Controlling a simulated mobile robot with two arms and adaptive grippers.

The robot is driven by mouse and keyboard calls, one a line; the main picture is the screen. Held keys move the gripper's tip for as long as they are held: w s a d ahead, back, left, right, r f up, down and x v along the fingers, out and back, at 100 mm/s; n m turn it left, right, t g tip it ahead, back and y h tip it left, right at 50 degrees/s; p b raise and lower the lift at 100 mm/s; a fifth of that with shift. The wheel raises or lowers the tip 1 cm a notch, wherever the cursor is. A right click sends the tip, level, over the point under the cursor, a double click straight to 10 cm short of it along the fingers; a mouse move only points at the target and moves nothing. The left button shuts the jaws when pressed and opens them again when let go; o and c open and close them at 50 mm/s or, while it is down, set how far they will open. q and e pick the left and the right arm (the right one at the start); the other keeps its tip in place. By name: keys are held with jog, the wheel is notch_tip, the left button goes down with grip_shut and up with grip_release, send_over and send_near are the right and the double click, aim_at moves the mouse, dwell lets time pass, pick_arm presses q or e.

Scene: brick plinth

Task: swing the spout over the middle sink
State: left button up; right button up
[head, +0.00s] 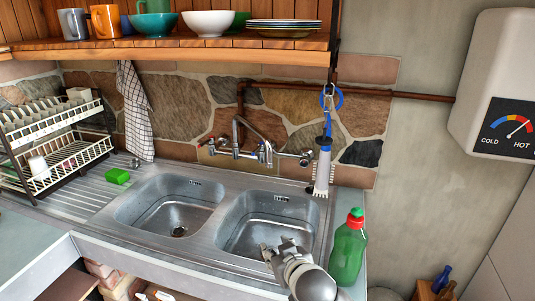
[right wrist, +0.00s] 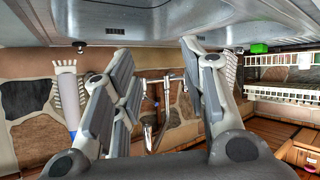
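The silver spout (head: 251,131) rises from the wall tap, and its free end slants down to the right, near the back of the right basin. Two steel basins show: a left basin (head: 160,214) and a right basin (head: 246,243); I cannot tell which is the middle sink. My right gripper (head: 268,249) is over the front of the right basin, apart from the spout. In the upside-down right wrist view its fingers (right wrist: 155,52) are spread and empty, with the spout (right wrist: 149,135) beyond, between them. My left gripper is not in view.
A green bottle (head: 346,254) stands right of the right basin. A white brush (head: 322,170) hangs right of the tap. A green sponge (head: 117,176) and dish rack (head: 60,150) are left. A wooden shelf (head: 170,47) with crockery is above.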

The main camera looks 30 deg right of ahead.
jog(key=w+d+r+m+t+h, duration=0.1)
jog(key=w+d+r+t, duration=0.15)
jog(key=r, duration=0.25)
jog(key=w+d+r+t, duration=0.1)
jog(key=w+d+r, duration=0.1)
jog(key=w+r, duration=0.2)
jog(key=t, duration=0.2)
send_near(270, 154)
jog(key=w, duration=0.1)
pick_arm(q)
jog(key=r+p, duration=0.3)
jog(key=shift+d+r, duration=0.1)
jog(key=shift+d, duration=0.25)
pick_arm(e)
jog(key=shift+m+h, duration=0.3)
jog(key=shift+h, duration=0.1)
jog(key=x, duration=1)
jog(key=shift+w+f, duration=0.1)
jog(key=shift+f, duration=0.1)
grip_shut()
